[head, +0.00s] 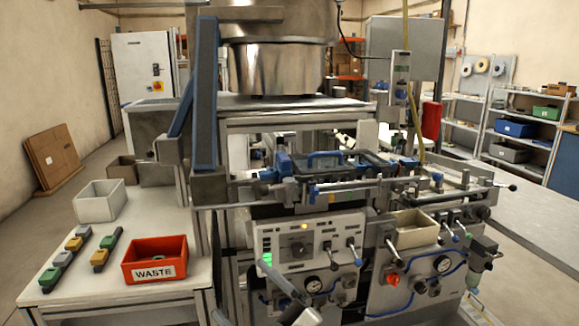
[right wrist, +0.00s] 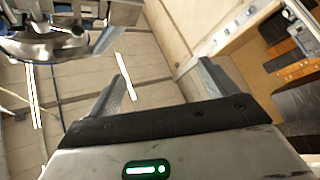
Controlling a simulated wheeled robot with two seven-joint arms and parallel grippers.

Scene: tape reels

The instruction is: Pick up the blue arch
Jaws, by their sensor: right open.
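The blue arch (head: 325,155) looks like a low handle-shaped piece on the dark frame (head: 365,166) across the top of the machine in the head view. My right gripper (head: 284,290) shows at the bottom of the head view, low in front of the machine's control panel and well below the arch. In the right wrist view its two fingers (right wrist: 165,78) are wide apart with nothing between them. The arch cannot be made out in the right wrist view. My left gripper is not in view.
A metal bowl (head: 278,68) stands above the machine. A beige bin (head: 412,229) sits at its right front. A red WASTE bin (head: 155,260) and a grey bin (head: 100,202) stand on the left table. Levers and knobs stick out from the control panel (head: 290,247).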

